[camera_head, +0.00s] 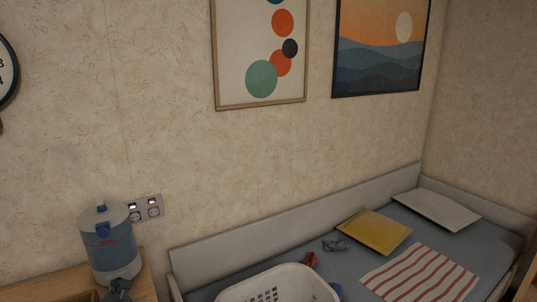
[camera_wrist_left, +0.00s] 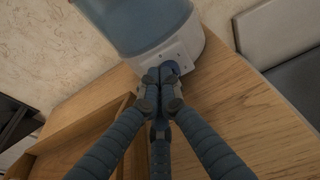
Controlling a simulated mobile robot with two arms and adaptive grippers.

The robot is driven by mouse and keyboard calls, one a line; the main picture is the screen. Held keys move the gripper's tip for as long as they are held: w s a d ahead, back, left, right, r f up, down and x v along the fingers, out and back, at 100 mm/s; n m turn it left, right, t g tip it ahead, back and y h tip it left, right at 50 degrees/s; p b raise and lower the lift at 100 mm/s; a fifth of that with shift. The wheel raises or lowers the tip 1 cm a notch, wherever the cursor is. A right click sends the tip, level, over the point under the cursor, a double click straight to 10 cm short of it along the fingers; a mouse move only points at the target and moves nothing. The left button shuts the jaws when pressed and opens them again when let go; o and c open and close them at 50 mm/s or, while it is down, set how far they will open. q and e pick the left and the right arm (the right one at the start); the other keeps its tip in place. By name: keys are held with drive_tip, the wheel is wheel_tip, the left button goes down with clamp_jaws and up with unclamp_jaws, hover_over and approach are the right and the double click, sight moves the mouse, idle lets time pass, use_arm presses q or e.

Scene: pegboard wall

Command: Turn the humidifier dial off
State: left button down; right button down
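The humidifier (camera_head: 111,246) has a blue, see-through tank and a white base, and stands on a wooden surface by the wall. In the left wrist view, its white base (camera_wrist_left: 190,46) and blue tank (camera_wrist_left: 140,22) are at the top. A small dark blue dial (camera_wrist_left: 172,68) shows on the front of the base, partly hidden by my fingertips. My left gripper (camera_wrist_left: 161,88) has its fingertips close together right at the dial. I cannot tell whether they grip it or only touch it. In the head view, this gripper (camera_head: 119,290) is low in front of the base. My right gripper is not in view.
The wooden top (camera_wrist_left: 237,115) is bare to the right of the gripper. A raised wooden edge (camera_wrist_left: 85,135) runs on the left. A wall socket panel (camera_head: 146,208) is behind the humidifier. A white basket (camera_head: 283,285) and a daybed (camera_head: 350,262) are to the right.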

use_arm(q)
drive_tip(key=shift+r, duration=0.1)
drive_tip(key=shift+s+a+r+p, duration=0.1)
drive_tip(key=shift+r+p, duration=0.25)
drive_tip(key=shift+p, duration=0.3)
drive_tip(key=shift+s+d+p, duration=0.45)
drive_tip(key=shift+s+d, duration=0.05)
drive_tip(key=shift+s, duration=0.35)
drive_tip(key=shift+s+d+p, duration=0.45)
drive_tip(key=shift+s+d, duration=0.1)
drive_tip(key=shift+s, duration=0.3)
drive_tip(key=shift+s+d+p, duration=0.45)
drive_tip(key=shift+s+d, duration=0.05)
drive_tip(key=shift+s, duration=0.35)
